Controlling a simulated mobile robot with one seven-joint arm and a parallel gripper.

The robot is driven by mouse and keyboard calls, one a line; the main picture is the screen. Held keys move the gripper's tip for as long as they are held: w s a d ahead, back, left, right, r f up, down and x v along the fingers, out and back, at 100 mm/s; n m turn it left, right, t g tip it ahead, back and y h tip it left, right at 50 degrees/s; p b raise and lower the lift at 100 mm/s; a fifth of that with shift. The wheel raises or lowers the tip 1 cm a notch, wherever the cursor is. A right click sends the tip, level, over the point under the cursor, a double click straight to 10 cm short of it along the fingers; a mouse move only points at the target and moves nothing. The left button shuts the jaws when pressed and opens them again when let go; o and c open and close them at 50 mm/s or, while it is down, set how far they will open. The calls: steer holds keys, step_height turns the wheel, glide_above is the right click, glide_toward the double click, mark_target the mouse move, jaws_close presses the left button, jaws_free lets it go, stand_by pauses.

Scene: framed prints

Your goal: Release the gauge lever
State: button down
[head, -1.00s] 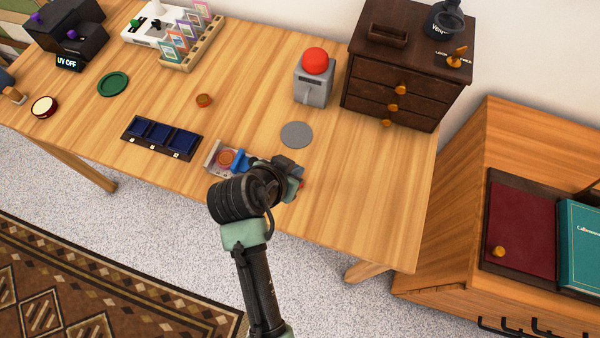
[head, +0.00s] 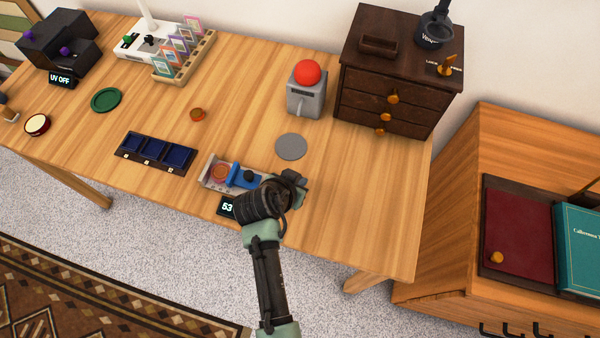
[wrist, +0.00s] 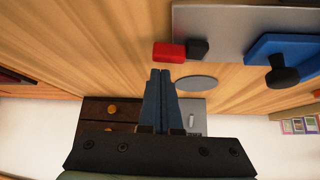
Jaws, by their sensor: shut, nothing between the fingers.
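The gauge (head: 208,180) lies on the table as a light grey base with a blue sliding jaw (head: 240,176) and an orange-brown disc (head: 221,172) beside that jaw. In the wrist view the grey base (wrist: 225,20), the blue jaw (wrist: 290,45) and its black knob (wrist: 282,75) show. A red lever (wrist: 168,52) with a black pivot (wrist: 198,48) sits at the base's edge. My gripper (wrist: 160,72) is shut and empty, its tips close to the red lever; contact cannot be told. In the head view my wrist hides the lever and fingertips.
A small display (head: 227,207) reading 53 is in front of the gauge. A grey disc (head: 291,146) lies behind it. A red-buttoned grey box (head: 305,95) and dark drawers (head: 385,95) stand farther back. A blue-lined tray (head: 157,152) is left. The table's right front is clear.

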steer(key=shift+s+a+r, duration=0.1)
steer(key=shift+s+a, duration=0.15)
steer(key=shift+s, duration=0.2)
steer(key=shift+s+a+r, duration=0.1)
steer(key=shift+s+a, duration=0.1)
steer(key=shift+s, duration=0.25)
steer(key=shift+f, duration=0.1)
